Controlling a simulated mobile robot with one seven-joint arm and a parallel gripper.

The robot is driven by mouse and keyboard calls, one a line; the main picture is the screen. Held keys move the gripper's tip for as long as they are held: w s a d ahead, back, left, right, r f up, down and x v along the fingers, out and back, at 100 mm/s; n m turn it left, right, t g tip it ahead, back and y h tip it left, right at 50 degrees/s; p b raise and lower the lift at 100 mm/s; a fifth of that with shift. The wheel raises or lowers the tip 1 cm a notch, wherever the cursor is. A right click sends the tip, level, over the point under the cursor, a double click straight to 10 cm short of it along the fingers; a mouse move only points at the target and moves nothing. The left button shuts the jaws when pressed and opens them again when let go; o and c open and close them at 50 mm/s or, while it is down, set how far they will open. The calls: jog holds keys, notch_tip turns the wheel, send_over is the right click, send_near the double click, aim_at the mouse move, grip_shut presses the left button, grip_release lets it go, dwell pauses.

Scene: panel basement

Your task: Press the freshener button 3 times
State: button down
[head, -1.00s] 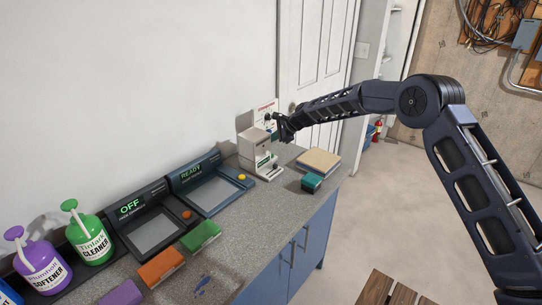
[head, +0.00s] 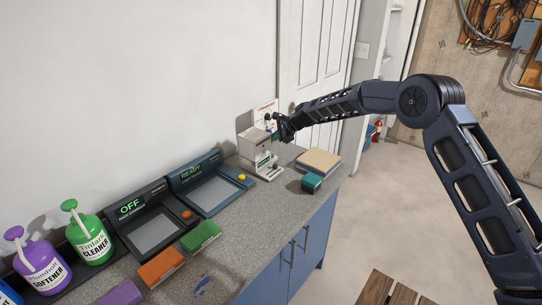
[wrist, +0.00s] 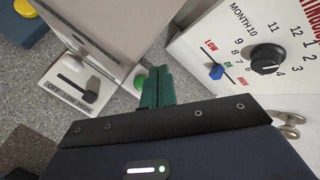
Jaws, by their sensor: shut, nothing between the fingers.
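The cream freshener device (head: 256,148) stands on the counter against the wall. In the wrist view its tall cream body (wrist: 112,28) and its base with an OFF/LOW/HIGH slider (wrist: 78,88) show. A round green button (wrist: 139,83) shows beside the body, partly covered by my fingers. My gripper (wrist: 155,86) has teal fingers that are shut and empty, with tips right by the green button. I cannot tell whether they touch it. In the head view my gripper (head: 278,127) is at the upper right of the device.
A white panel (wrist: 250,60) with a black dial and blue slider stands close behind my fingers.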

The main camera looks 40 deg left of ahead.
aim_at(273, 155)
jog(key=shift+r, duration=0.15)
dwell(0.8)
notch_tip(273, 155, up, 4)
jog(key=shift+f, duration=0.25)
jog(key=shift+f, duration=4.4)
jog(key=shift+f, duration=0.15)
jog(key=shift+f, duration=0.25)
